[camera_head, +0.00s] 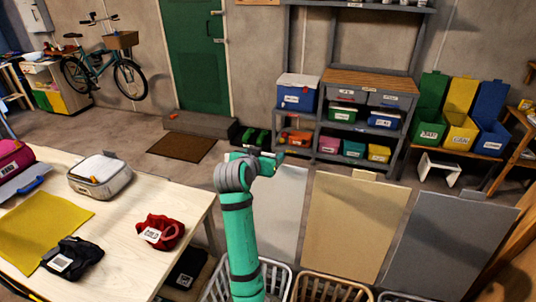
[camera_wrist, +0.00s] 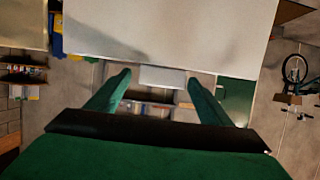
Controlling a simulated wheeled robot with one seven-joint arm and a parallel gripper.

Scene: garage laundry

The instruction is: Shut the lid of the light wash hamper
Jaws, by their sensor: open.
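Three hampers stand in a row at the bottom of the head view with their lids raised. The leftmost, a white basket (camera_head: 218,286) with a pale lid (camera_head: 287,215), looks like the light wash hamper; I see no label on it. My gripper (camera_head: 262,154) is at the top edge of that lid and partly hides it. In the wrist view the pale lid (camera_wrist: 170,30) fills the top. Its pale tab (camera_wrist: 163,77) shows between the fingertips of my open gripper (camera_wrist: 160,82). I cannot tell whether they touch.
A tan lid (camera_head: 355,230) and a grey lid (camera_head: 450,245) stand raised to the right. A wooden table (camera_head: 120,240) with a red cloth bundle (camera_head: 160,231) is at the left. Shelving (camera_head: 365,85) stands behind, with open floor before it.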

